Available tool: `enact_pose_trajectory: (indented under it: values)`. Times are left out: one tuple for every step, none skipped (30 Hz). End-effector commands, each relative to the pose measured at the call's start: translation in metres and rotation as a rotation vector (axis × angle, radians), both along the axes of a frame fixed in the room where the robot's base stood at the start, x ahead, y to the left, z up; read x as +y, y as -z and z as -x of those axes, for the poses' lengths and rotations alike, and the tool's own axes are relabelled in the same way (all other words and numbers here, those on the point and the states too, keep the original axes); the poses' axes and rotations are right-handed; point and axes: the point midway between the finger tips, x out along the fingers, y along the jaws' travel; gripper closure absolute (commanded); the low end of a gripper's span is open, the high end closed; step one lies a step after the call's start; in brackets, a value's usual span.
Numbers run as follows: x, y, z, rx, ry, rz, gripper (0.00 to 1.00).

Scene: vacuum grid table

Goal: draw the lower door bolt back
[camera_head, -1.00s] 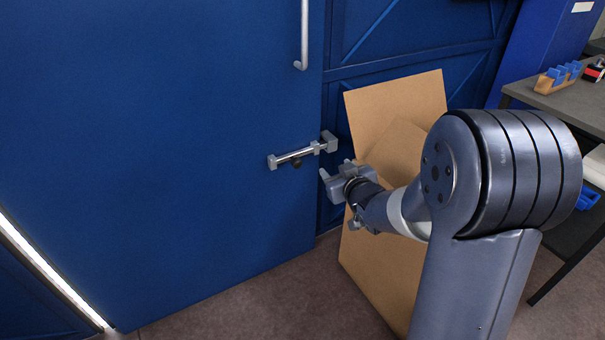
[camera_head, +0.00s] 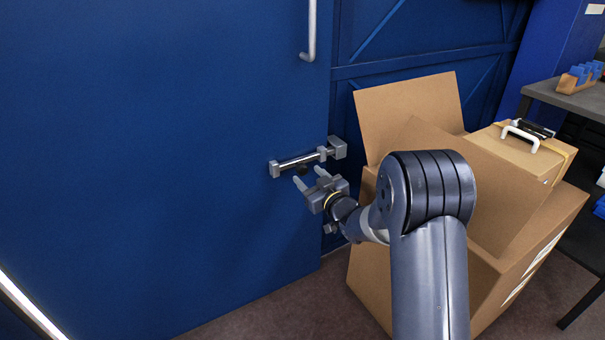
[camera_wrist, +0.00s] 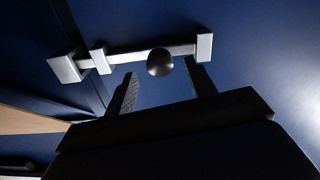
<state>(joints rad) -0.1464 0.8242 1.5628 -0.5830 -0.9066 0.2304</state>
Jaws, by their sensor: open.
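The lower door bolt (camera_head: 298,161) is a metal rod running across grey brackets on the blue door (camera_head: 170,140), with its right end at a block (camera_head: 338,147) by the door's edge. A dark round knob (camera_head: 302,169) hangs from the rod. My gripper (camera_head: 309,178) is open just below and in front of the bolt, its two fingers pointing at the door. In the wrist view the knob (camera_wrist: 160,62) shows between and beyond the open fingertips (camera_wrist: 162,82). The fingers appear apart from the knob.
A large open cardboard box (camera_head: 500,235) stands right of my arm, its flap (camera_head: 408,108) raised near the door frame. A case with a white handle (camera_head: 522,138) lies on it. A grey table (camera_head: 565,97) is at the right. A vertical door handle (camera_head: 311,35) is above the bolt.

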Motion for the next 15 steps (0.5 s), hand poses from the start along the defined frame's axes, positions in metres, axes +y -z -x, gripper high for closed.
enact_pose_trajectory:
  values:
    - [0.005,0.002,-0.007,-0.003,-0.001,0.001,0.48]
    - [0.008,0.002,-0.011,-0.003,-0.001,0.001,0.48]
    - [0.011,0.002,-0.016,-0.002,0.0,0.001,0.48]
    - [0.014,0.002,-0.019,-0.001,-0.001,0.0,0.48]
    - [0.015,0.002,-0.022,-0.001,-0.001,0.0,0.48]
    - [0.018,0.002,-0.026,-0.001,0.0,0.001,0.48]
    - [0.019,0.001,-0.028,-0.001,0.0,0.0,0.48]
    - [0.02,0.001,-0.03,-0.001,0.0,0.0,0.48]
    - [0.022,0.001,-0.032,-0.001,0.0,0.001,0.48]
    - [0.023,0.001,-0.034,-0.001,0.001,0.002,0.48]
    - [0.023,0.001,-0.035,0.0,0.001,0.001,0.48]
    - [0.024,0.001,-0.036,0.0,0.001,0.001,0.48]
    - [0.024,0.001,-0.037,0.0,0.001,0.001,0.48]
    - [0.025,0.0,-0.037,0.001,0.001,0.002,0.48]
    - [0.025,0.0,-0.037,0.001,0.001,0.002,0.48]
